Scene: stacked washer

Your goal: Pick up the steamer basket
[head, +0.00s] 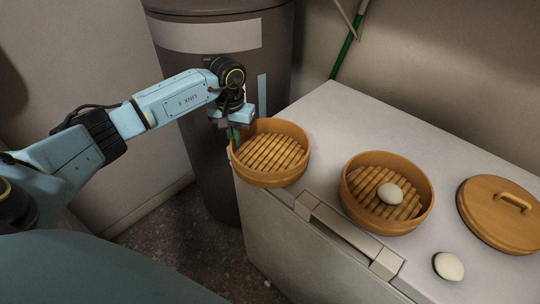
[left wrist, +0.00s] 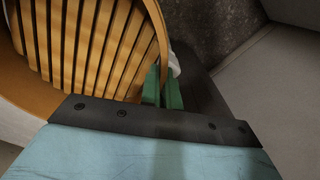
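An empty round steamer basket (head: 270,178) with a slatted bottom stands at the far left end of the white top, its left side at the edge. My left gripper (head: 233,135) points down at its left rim. In the left wrist view the green fingers (left wrist: 162,88) are close together, one on each side of the basket's rim (left wrist: 157,28), and look shut on it. A second steamer basket (head: 360,215) stands to the right, with a pale round bun (head: 389,194) in it. My right gripper is not in view.
The white top (head: 350,115) has free room behind the baskets. A wooden lid (head: 490,220) with a handle lies at the right, and another bun (head: 448,266) near the front. A dark bin (head: 215,165) stands behind my left arm.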

